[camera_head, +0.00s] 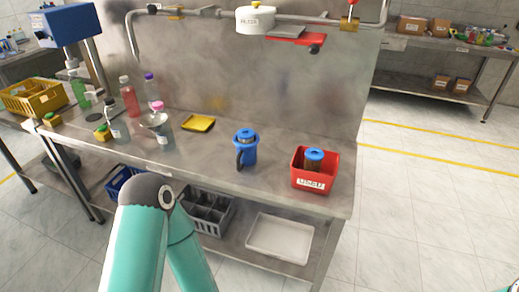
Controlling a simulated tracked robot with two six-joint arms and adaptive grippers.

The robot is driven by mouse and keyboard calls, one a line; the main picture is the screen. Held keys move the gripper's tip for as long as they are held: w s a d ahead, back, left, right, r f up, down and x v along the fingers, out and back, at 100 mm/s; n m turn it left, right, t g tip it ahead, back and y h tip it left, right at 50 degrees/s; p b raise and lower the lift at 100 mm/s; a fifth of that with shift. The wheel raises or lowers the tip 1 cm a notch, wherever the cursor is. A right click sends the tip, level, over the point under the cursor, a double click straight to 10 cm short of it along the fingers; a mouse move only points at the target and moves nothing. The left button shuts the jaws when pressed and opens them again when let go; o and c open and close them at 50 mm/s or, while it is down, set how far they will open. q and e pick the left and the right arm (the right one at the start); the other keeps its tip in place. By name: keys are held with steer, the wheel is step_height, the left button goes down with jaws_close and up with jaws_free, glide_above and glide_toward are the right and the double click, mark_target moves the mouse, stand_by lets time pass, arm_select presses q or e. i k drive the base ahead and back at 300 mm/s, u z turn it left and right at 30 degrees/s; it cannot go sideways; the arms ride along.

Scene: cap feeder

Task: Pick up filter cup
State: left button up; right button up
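A blue cup with a blue lid and dark handle (246,150) stands upright on the metal bench, right of centre. A second blue-lidded cup with a dark body (314,159) stands in a red bin (313,184) with a white label at the bench's right end. I cannot tell for sure which one is the filter cup. A white lidded pot with a label (255,19) is up at the rail above the bench. My teal arm shows at the bottom left, in front of the bench, but its gripper is out of the frame. My other gripper is not seen.
A yellow tray (198,123), several bottles and a metal funnel (155,121) are on the bench's left half. A yellow crate (34,97) is at far left. A grey crate (206,213) and white tray (279,238) are on the lower shelf. Floor at right is clear.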

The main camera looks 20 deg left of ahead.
mark_target(245, 154)
steer(key=z, duration=0.25)
steer(key=i, duration=0.9)
steer(key=u, duration=0.4)
